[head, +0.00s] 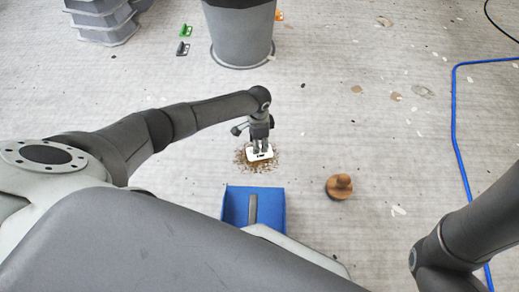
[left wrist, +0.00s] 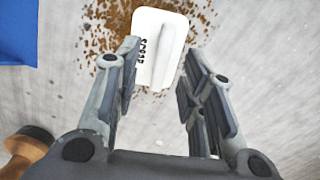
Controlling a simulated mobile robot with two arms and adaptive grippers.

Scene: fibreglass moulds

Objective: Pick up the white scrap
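The white scrap (head: 262,156) is a small flat white piece with dark lettering and a raised ridge. It lies on a patch of brown crumbs on the floor. In the left wrist view the scrap (left wrist: 150,48) shows at the top, between and just beyond the fingertips. My left gripper (head: 260,147) points down right over it. In the left wrist view the left gripper (left wrist: 163,68) is open, with a finger on either side of the scrap's near end. I cannot tell whether a finger touches it. My right gripper is out of view.
A blue dustpan (head: 236,205) lies just in front of the crumbs. A round wooden knob-like piece (head: 340,187) stands to the right. A grey bin (head: 240,35) and stacked grey crates (head: 103,22) stand behind. A blue hose (head: 454,120) runs along the right.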

